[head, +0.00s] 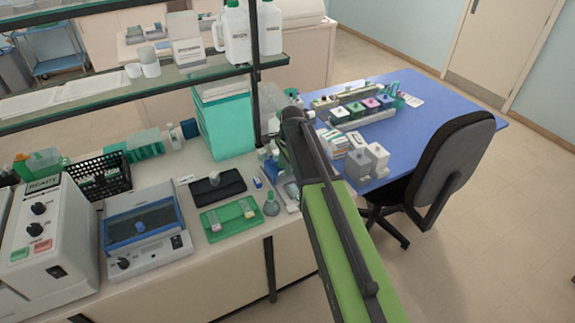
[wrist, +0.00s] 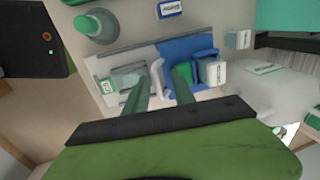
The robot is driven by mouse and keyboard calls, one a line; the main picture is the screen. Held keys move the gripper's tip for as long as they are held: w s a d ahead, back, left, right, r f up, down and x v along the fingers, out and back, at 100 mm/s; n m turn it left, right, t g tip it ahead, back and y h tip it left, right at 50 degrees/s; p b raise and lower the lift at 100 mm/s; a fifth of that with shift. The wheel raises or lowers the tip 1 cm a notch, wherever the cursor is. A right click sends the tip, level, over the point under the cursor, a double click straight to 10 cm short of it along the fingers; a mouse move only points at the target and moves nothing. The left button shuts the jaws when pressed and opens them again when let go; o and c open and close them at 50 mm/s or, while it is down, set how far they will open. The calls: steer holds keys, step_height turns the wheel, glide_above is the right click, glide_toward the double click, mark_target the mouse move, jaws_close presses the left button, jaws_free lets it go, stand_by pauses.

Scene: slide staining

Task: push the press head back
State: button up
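In the wrist view, a small press-like device has a flat light-grey plate (wrist: 125,58) and a blue section (wrist: 185,47) at its right. A grey block (wrist: 128,76) sits on the plate, and a white curved handle-like part (wrist: 158,79) stands near the middle. I cannot tell for sure which part is the press head. My gripper (wrist: 163,82) has two green fingers spread apart over the device, with the white part showing between them. Contact is unclear. In the head view, my green arm covers the gripper and most of the device.
A teal-capped flask (wrist: 98,25) stands beside the device in the wrist view. In the head view, a green tray (head: 231,219), a dark case (head: 218,187) and a blue-lidded machine (head: 143,228) are on the bench at left. A blue table (head: 430,105) and a chair (head: 447,165) are at right.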

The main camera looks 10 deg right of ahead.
steer(key=s+d+r+p, duration=0.1)
steer(key=s+r+p, duration=0.2)
steer(key=r+p, duration=1.4)
steer(key=s+d+f+n+b, duration=0.1)
steer(key=s+f+b, duration=0.3)
steer(key=f+b, duration=0.4)
steer(key=s+f+b, duration=0.3)
steer(key=f+b, duration=0.4)
steer(key=s+d+f+n+g+b, duration=0.1)
steer(key=s+f+n+b, duration=0.3)
steer(key=s+n, duration=0.8)
steer(key=shift+s+d+f+n+g+h, duration=0.35)
steer(key=shift+d+n+g, duration=0.1)
steer(key=shift+n, duration=0.15)
